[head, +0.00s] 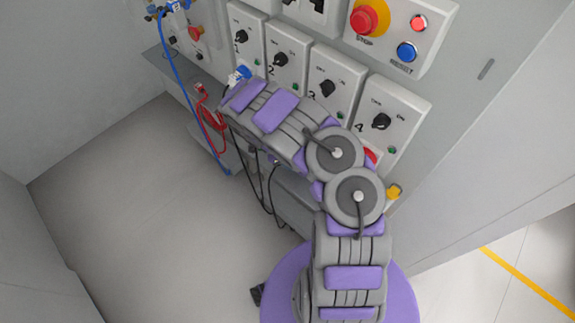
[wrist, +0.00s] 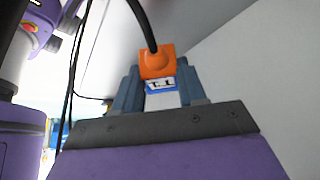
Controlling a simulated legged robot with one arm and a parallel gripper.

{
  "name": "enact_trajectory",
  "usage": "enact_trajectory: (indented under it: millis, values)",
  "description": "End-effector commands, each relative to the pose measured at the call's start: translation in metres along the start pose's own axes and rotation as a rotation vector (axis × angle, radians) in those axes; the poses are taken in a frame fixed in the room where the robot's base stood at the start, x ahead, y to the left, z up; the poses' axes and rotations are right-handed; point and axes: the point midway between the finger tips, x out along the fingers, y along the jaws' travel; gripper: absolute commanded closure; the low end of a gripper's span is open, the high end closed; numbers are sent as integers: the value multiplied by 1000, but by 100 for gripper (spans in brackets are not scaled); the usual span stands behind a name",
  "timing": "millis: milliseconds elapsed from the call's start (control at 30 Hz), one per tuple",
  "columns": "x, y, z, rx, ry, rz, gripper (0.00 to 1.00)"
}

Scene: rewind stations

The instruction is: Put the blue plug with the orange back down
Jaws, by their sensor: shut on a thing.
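The plug with the orange back (wrist: 158,62) shows in the wrist view, with a blue front part (wrist: 161,86) and a black cable curving up from its back. My gripper (wrist: 159,78) is shut on it, with one grey finger on each side. In the head view my arm reaches up and left to the shelf side of the station panel, and its links hide the gripper's fingers and the held plug. A small blue and white thing (head: 240,74) shows just beyond the arm's end; I cannot tell what it is.
A row of switch boxes (head: 333,85) numbered up to 4 lines the panel, below a red stop button (head: 366,20) and a blue reset button (head: 406,52). A red cable (head: 215,130), a blue cable (head: 178,75) and black cables hang near the arm. The floor at left is clear.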

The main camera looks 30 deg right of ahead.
Motion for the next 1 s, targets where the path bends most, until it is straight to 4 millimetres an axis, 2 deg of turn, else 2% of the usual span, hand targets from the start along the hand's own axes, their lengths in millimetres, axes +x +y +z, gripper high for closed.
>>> enact_trajectory:
  millis: [167,433,733,767,1000]
  values:
    - [0,-5,5,0,1,-2,100]
    - [28,-4,22,-1,1,0,100]
    - [29,-5,21,0,1,-1,100]
    - [29,-5,22,0,1,-1,58]
    - [29,-5,22,0,1,-2,35]
